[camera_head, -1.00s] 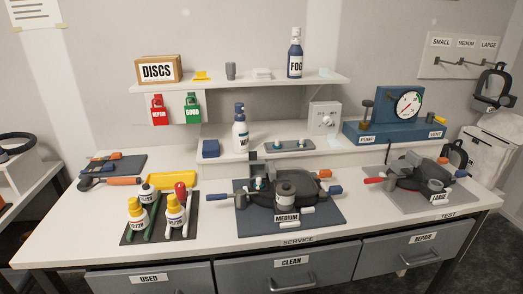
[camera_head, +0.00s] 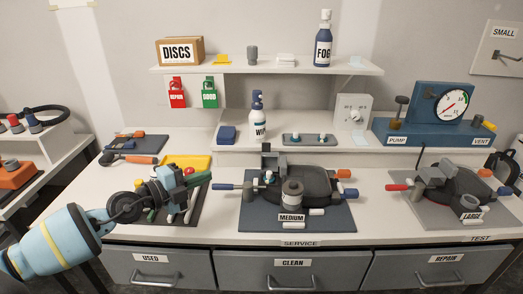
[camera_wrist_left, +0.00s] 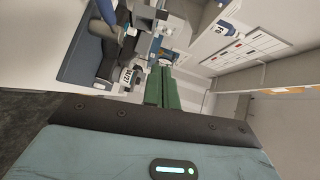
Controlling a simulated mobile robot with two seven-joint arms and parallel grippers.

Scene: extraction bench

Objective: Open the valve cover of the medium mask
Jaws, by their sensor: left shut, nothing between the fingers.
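The medium mask (camera_head: 318,184) is a dark mask lying on a blue-grey mat (camera_head: 335,222) behind a MEDIUM label, at the middle of the bench. A grey round part (camera_head: 292,196) stands at its front; I cannot tell for sure which part is the valve cover. Blue and orange handles stick out at its sides. My left gripper (camera_head: 207,177) is shut and empty, left of the mask and apart from it, above the bottle mat. Its green fingers (camera_wrist_left: 161,88) lie together in the left wrist view, where the mask's mat (camera_wrist_left: 84,58) shows at upper left. My right gripper is out of view.
The large mask (camera_head: 458,188) lies on a grey mat at right. A small tray (camera_head: 308,139) and a spray bottle (camera_head: 257,120) stand on the riser behind. The shelf (camera_head: 270,69) overhangs the back.

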